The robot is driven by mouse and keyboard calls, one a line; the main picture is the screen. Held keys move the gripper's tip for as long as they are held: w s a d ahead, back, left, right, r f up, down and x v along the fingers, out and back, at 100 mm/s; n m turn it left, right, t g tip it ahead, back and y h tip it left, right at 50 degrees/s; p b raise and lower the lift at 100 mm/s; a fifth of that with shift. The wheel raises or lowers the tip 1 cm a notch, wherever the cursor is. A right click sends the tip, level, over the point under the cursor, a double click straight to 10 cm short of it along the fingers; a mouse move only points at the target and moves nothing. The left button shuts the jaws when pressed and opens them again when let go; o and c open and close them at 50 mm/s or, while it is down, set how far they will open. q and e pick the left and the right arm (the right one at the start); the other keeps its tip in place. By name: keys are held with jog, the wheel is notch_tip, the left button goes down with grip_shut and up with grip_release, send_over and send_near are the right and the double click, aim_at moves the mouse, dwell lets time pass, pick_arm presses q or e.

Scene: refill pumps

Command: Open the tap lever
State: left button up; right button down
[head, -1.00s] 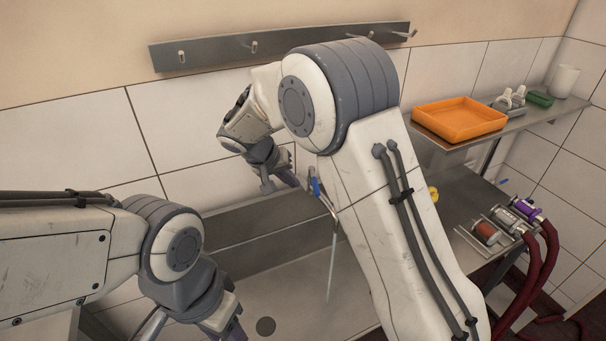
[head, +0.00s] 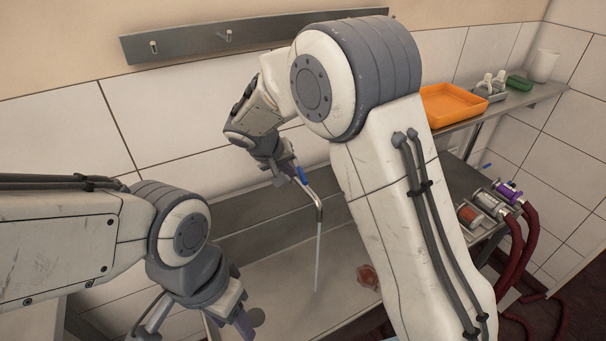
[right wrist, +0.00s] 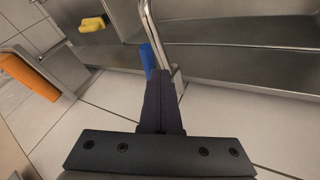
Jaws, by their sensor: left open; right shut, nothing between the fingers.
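The tap (head: 318,200) rises at the back of the steel sink, with a thin pale stream hanging from its spout down toward the basin. Its blue lever (head: 303,175) also shows in the right wrist view (right wrist: 147,61). My right gripper (head: 287,171) is shut and empty, close beside the lever. In the right wrist view its fingers (right wrist: 163,88) overlap the lever's lower end; I cannot tell whether they touch it. My left gripper (head: 241,322) is open and empty, low over the sink's front left, away from the tap.
The sink basin (head: 275,285) has a dark drain and a reddish-brown item (head: 367,276). An orange tray (head: 452,105) sits on the right shelf. A yellow item (right wrist: 92,24) shows in the right wrist view.

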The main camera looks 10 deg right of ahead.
jog(key=shift+s+d+f+b, duration=0.1)
jog(key=shift+s+d+b, duration=0.1)
jog(key=shift+d+b, duration=0.4)
jog(key=shift+a, duration=0.15)
jog(key=s+a+f+b+v, duration=0.1)
jog(key=a+b+v, duration=0.15)
jog(key=v, duration=0.95)
jog(key=s+f+n+g+y, duration=0.2)
jog(key=s+f+n+y, duration=0.1)
jog(key=s, duration=1.1)
jog(key=s+f+n+g+y, duration=0.2)
jog(key=s+f, duration=0.6)
jog(key=s, duration=0.7)
jog(key=n+y, duration=0.1)
jog(key=n, duration=0.1)
jog(key=shift+d+f+n+g+b, duration=0.2)
jog(key=shift+n+g+b, duration=0.1)
jog(key=shift+n+b, duration=0.1)
